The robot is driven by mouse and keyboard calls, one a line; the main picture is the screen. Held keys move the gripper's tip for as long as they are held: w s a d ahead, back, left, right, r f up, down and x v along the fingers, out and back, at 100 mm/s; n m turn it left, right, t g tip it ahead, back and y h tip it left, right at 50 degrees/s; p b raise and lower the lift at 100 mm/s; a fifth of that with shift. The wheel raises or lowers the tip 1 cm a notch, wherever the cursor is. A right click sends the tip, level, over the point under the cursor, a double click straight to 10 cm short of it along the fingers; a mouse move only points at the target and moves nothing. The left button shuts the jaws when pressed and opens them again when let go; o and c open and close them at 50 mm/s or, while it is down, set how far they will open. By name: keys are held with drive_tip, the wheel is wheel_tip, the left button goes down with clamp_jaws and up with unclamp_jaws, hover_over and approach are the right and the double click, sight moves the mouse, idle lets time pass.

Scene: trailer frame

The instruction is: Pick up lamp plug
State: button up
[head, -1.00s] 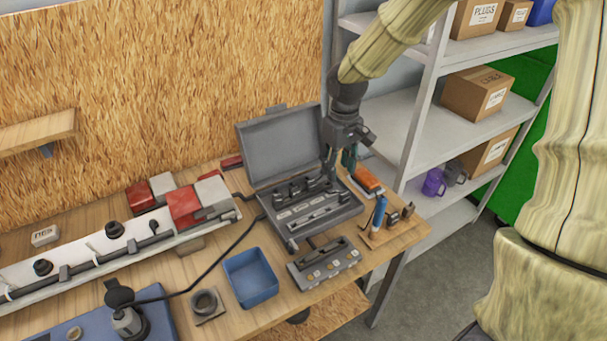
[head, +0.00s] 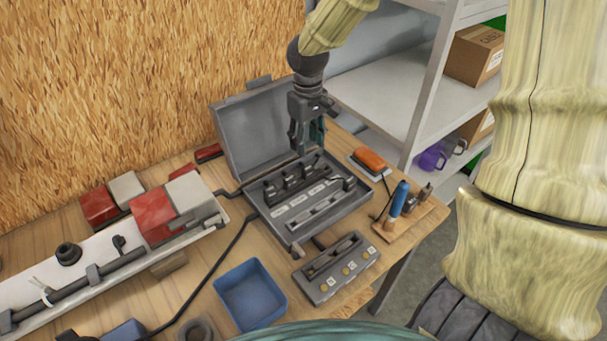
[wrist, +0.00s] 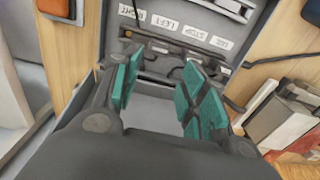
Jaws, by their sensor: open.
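An open grey case (head: 325,218) stands on the wooden bench with its lid (head: 262,125) raised behind. Several dark plugs (head: 290,178) stand in a row in the case, behind white labels. In the wrist view, labels (wrist: 166,23) read LEFT and STOP, among others. I cannot tell which plug is the lamp plug. My gripper (head: 308,140) points down over the back right of the case. Its teal-padded fingers are apart, and in the wrist view nothing shows held between them (wrist: 155,88). The dark parts (wrist: 160,62) beyond the fingertips are partly hidden.
A blue bin (head: 250,296) and a grey holder (head: 335,268) sit in front of the case. An orange-topped block (head: 371,160) and a tool rack with a blue handle (head: 398,199) stand right. Red and white lamps (head: 165,210) and a black cable (head: 212,272) lie left.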

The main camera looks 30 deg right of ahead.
sight(308, 166)
drive_tip(key=shift+s+f+p, duration=0.1)
drive_tip(key=shift+f+p, duration=0.65)
drive_tip(key=shift+f, duration=2.25)
drive_tip(key=shift+d+f+p, duration=0.15)
drive_tip(key=shift+f+p, duration=0.75)
drive_tip(key=shift+f, duration=1.55)
drive_tip(key=c, duration=0.6)
